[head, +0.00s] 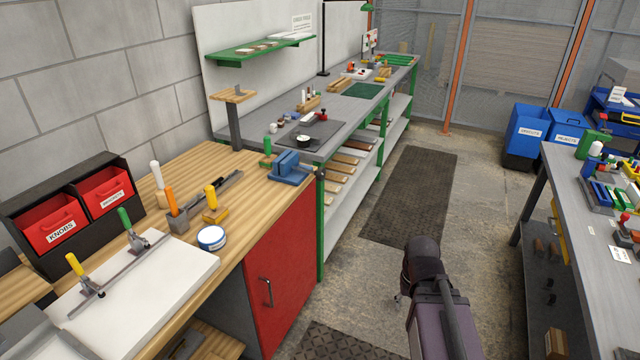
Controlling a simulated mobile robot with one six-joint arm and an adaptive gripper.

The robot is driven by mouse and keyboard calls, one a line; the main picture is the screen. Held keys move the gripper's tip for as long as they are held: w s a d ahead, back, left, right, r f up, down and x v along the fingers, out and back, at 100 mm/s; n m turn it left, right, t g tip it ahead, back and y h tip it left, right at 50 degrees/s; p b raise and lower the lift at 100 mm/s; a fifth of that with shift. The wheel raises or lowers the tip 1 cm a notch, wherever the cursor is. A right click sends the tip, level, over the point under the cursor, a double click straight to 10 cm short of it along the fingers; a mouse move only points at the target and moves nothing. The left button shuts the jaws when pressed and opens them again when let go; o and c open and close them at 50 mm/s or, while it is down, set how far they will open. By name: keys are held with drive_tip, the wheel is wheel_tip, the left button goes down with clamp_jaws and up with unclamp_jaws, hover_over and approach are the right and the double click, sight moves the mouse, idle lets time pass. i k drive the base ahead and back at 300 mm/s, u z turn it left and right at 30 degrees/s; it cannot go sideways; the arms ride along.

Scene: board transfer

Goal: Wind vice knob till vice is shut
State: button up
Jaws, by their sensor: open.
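A small blue vice (288,168) stands at the far right corner of the wooden bench (240,170). A small dark knob (319,173) shows at its right end, out by the bench edge. The gap between the vice jaws is too small to judge. My arm rises over the aisle at the lower middle. Only a small part of my gripper (400,297) shows, at the left of the dark wrist; the rest is hidden behind my arm. It is well apart from the vice, to its right and nearer the camera, with nothing seen in it.
A red cabinet door (285,265) with a handle is below the vice. A green-legged grey bench (350,110) adjoins behind. A white tub (211,238) and upright handled tools stand left of the vice. Another grey bench (570,200) is at right. The aisle floor with a dark mat (412,195) is clear.

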sight(320, 174)
drive_tip(key=k, duration=0.1)
drive_tip(key=u, duration=0.25)
drive_tip(key=i, duration=1.2)
drive_tip(key=z, duration=0.25)
